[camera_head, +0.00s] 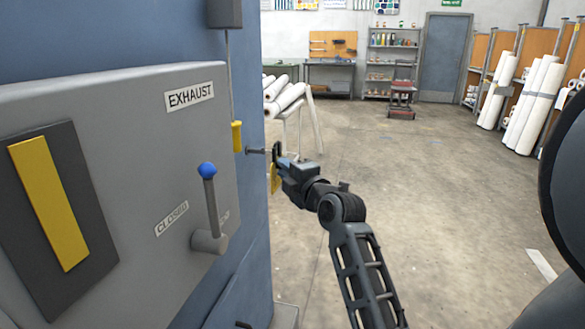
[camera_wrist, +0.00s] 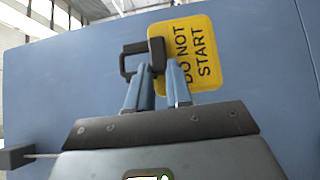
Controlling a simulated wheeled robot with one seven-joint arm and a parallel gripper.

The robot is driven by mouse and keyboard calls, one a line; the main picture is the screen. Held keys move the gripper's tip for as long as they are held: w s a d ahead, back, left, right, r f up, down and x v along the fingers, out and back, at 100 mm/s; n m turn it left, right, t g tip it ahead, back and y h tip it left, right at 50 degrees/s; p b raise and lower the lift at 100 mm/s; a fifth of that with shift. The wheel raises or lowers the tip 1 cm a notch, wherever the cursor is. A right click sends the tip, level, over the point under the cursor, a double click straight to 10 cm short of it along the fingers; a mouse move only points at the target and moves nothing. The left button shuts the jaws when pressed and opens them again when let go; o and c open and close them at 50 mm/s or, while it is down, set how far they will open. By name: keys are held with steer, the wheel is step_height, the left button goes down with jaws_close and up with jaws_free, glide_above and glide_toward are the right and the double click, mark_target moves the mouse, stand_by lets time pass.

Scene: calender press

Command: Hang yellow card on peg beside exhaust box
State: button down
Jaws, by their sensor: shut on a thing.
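The yellow card (camera_wrist: 203,42) reads DO NOT START in the wrist view, its text turned sideways. A black clip and an open black loop (camera_wrist: 124,62) are at its left edge. My gripper (camera_wrist: 157,80) is shut on the card's black hanger; the fingertips partly hide it. In the head view the card (camera_head: 274,178) hangs edge-on below my gripper (camera_head: 279,160). The peg (camera_head: 259,151) sticks out to the right beside the grey exhaust box (camera_head: 110,105), close to the hanger loop. I cannot tell whether they touch.
A yellow pull handle (camera_head: 237,137) hangs on a cord just left of the peg. A blue-knobbed lever (camera_head: 209,195) stands up from the exhaust box. White rolls on a stand (camera_head: 287,95) are behind my gripper.

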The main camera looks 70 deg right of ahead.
mark_target(272, 171)
steer(key=shift+w+a+f+p, duration=0.15)
steer(key=shift+w+p, duration=0.85)
steer(key=shift+w, duration=1.1)
steer(key=shift+w+f+b, duration=0.5)
steer(key=shift+w+b, duration=0.15)
steer(key=shift+w, duration=0.1)
steer(key=c, duration=0.9)
jaws_free()
steer(key=shift+a, duration=0.1)
steer(key=shift+c, duration=0.2)
steer(key=v, duration=0.7)
steer(key=shift+s+a+b, duration=0.2)
steer(key=shift+s+b, duration=0.1)
steer(key=shift+b, duration=0.15)
